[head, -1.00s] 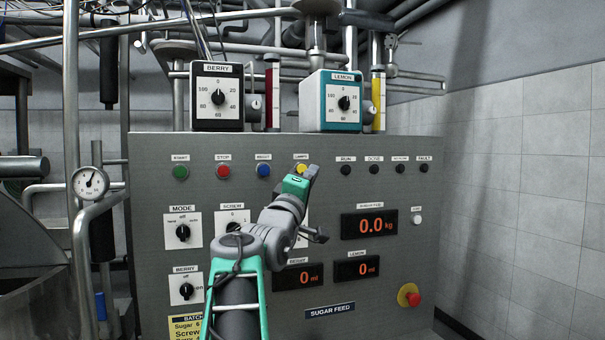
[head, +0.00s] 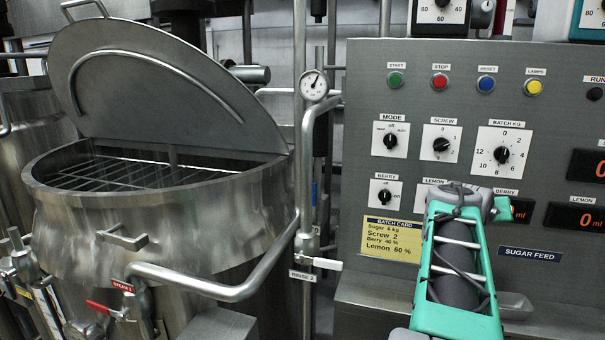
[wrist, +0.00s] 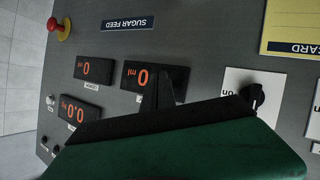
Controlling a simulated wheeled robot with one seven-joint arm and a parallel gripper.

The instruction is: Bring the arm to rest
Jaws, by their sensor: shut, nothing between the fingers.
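My arm (head: 459,265), green and grey, is raised in front of the lower part of the control panel (head: 540,135) in the head view. Its far end is foreshortened there, and a small green part shows at the wrist, so the fingers are hidden. In the wrist view my gripper (wrist: 165,88) shows as dark fingers in front of the panel, over the edge of a 0 ml display (wrist: 150,77). The fingers are shut and hold nothing. I cannot tell how far they are from the panel.
A steel mixer (head: 180,222) with a raised lid (head: 160,85) stands at left. A bent pipe (head: 225,290) and a rinse valve (head: 322,263) lie between it and the panel. Knobs, including the mode knob (head: 390,141), and a yellow batch card (head: 391,238) are near my arm.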

